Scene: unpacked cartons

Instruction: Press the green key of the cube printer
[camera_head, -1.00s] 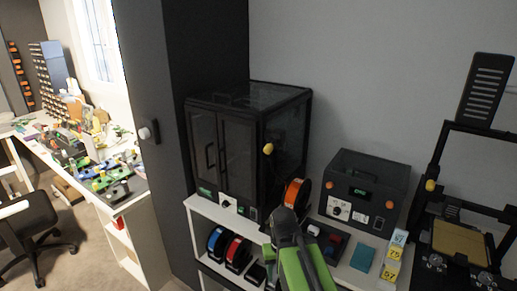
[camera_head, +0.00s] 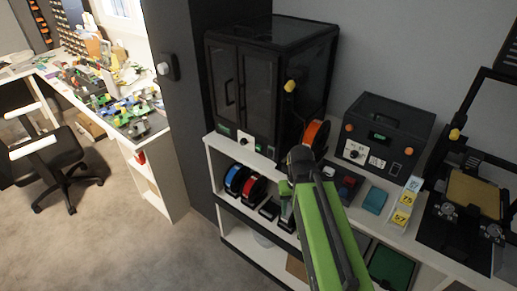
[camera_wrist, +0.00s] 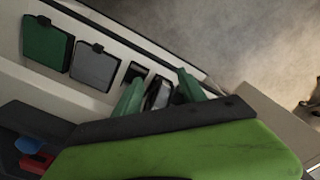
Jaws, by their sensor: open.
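The cube printer (camera_head: 262,85) is a black box with dark glass doors, on the white shelf unit left of centre in the head view. A small green patch (camera_head: 223,130) shows low on its front left, beside a round white knob (camera_head: 242,138); I cannot tell for certain whether this patch is the key. My green arm rises from the bottom, its dark upper end to the right of and below the printer's front. In the wrist view the two green fingers of my gripper (camera_wrist: 160,82) are apart, with dark small items behind them. The printer is not seen there.
An orange spool (camera_head: 315,138) stands at the printer's right. A second black machine (camera_head: 386,132) and an open-frame printer (camera_head: 472,195) stand further right. Blue and red spools (camera_head: 246,185) sit on the lower shelf. Open floor (camera_head: 120,235) lies to the left.

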